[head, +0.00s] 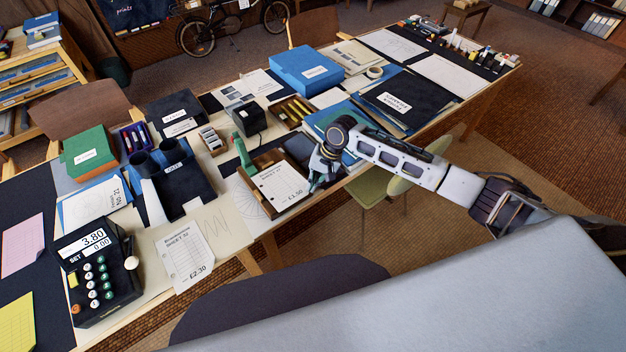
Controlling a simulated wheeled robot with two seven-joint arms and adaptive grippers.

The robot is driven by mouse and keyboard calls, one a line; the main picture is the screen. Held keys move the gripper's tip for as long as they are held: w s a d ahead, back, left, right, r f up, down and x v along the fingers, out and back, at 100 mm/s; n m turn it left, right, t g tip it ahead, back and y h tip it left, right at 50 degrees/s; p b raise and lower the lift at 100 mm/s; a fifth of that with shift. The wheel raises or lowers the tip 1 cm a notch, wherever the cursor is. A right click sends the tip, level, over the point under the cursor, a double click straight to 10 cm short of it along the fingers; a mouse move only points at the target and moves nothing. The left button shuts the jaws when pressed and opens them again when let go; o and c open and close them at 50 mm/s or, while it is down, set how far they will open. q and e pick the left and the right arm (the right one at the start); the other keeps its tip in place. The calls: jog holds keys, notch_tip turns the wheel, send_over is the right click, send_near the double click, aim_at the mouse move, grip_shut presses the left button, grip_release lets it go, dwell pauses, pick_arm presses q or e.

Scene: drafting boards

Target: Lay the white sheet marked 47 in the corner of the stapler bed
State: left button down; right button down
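A white sheet (283,188) marked £1.50 lies in or just over a shallow brown wooden tray (262,162) near the table's front edge. Its sheet number is too small to read surely. A green upright tool (241,150), perhaps the stapler, stands at the tray's left side, so the tray may be the stapler bed. My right gripper (316,182) points down at the sheet's right edge, at the right end of the tray. Its fingers are small and partly hidden, and I cannot tell whether they grip the sheet. My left gripper is out of view.
A black calculator (97,270) stands at the left. Blue folders (330,120), a pencil tray (291,111) and a black box (248,118) crowd the table behind the wooden tray.

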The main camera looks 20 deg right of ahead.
jog(key=c, duration=2.2)
grip_release()
jog(key=shift+f, duration=0.1)
jog(key=o, duration=0.6)
jog(key=shift+o, duration=0.2)
jog(key=v, duration=1.2)
